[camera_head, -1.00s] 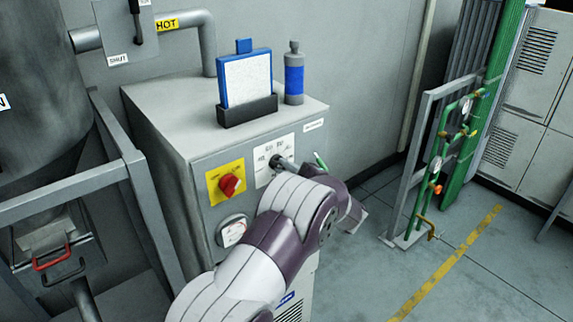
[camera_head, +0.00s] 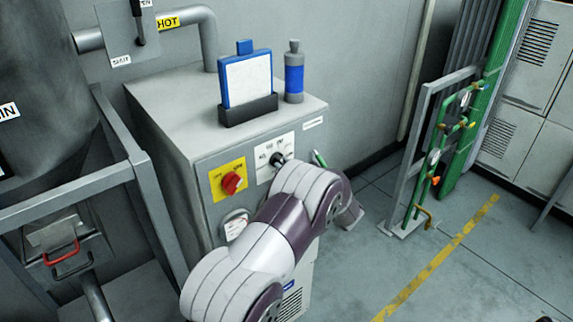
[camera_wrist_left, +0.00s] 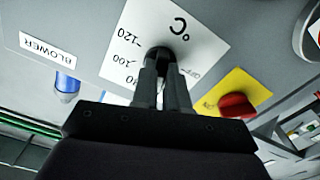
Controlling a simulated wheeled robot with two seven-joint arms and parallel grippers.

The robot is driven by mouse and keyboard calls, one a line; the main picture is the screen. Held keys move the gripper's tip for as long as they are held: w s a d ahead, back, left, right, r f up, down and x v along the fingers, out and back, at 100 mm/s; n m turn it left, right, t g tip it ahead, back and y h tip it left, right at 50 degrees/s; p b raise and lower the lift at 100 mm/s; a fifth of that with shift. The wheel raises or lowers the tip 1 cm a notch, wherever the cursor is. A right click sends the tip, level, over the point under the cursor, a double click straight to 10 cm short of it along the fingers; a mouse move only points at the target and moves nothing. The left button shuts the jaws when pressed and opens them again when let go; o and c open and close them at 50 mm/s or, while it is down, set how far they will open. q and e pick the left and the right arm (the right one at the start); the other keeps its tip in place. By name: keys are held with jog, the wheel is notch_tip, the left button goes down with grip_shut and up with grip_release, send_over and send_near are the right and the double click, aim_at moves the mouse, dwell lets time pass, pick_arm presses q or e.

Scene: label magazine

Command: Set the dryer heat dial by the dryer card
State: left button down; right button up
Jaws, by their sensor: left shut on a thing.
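The heat dial is a dark knob (camera_head: 277,159) on a white scale plate (camera_head: 265,172) on the front of the grey dryer cabinet. In the left wrist view the plate (camera_wrist_left: 187,22) shows °C and the marks 100 and 120. My left gripper (camera_wrist_left: 163,72) is shut on the dark knob (camera_wrist_left: 160,53). The fingers hide most of the knob, so its pointer cannot be read. A white card in a blue frame (camera_head: 247,80), likely the dryer card, stands upright in a dark holder on the cabinet top; its writing is too small to read.
A red switch (camera_head: 231,183) on a yellow plate sits left of the dial, with a round gauge (camera_head: 236,225) below. A grey and blue bottle (camera_head: 294,75) stands beside the card.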

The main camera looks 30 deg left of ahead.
dwell(0.5)
pick_arm(q)
jog(key=c, duration=1.1)
grip_release()
jog(key=shift+c, duration=0.2)
jog(key=b+v, duration=0.3)
jog(key=v, duration=0.9)
jog(key=shift+s+d, duration=0.2)
jog(key=shift+d, duration=0.1)
jog(key=shift+f, duration=0.1)
